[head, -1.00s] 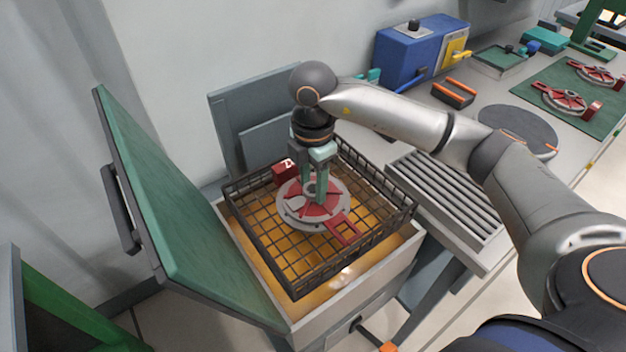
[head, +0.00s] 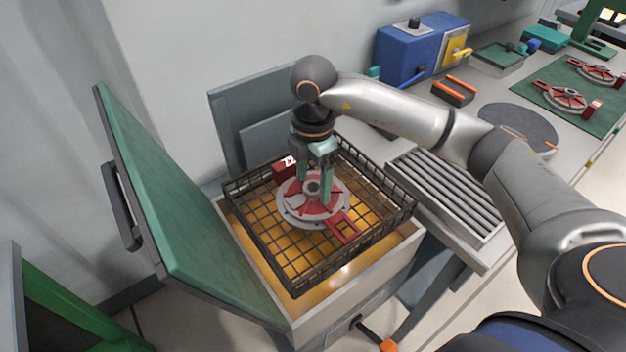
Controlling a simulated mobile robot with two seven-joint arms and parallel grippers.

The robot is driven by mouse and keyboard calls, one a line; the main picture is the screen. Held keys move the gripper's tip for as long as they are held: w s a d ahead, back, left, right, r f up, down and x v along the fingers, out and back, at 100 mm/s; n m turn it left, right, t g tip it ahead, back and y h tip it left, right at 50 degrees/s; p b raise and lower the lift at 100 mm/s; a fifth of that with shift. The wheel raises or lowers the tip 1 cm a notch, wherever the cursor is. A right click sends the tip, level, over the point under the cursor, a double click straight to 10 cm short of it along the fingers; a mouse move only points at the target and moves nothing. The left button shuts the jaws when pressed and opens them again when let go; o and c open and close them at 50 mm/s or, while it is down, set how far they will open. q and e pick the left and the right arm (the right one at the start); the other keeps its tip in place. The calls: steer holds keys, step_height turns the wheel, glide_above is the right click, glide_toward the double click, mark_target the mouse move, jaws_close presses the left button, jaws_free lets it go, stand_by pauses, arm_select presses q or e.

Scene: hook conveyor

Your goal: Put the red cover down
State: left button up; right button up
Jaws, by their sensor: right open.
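The red cover (head: 321,208) is a round grey disc with red spokes and a red frame-like tab toward the front right. It lies in the black wire basket (head: 262,245), which sits in the open box (head: 405,246) with a yellow-orange inside. My right gripper (head: 314,200) is directly above the cover, pointing down. Its green fingers are spread on either side of the cover's hub, and their tips are close to the cover. Whether they touch it I cannot tell. My left gripper is out of view.
The box's green lid (head: 165,205) stands open on the left. A small red block (head: 285,170) shows at the basket's back edge. A grey slatted rack (head: 446,190) lies to the right. Similar red-spoked covers (head: 565,97) lie on a green mat at the far right.

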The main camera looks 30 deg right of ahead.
mark_target(313, 187)
step_height(313, 187, up, 12)
steer(key=shift+f, duration=0.2)
stand_by(0.6)
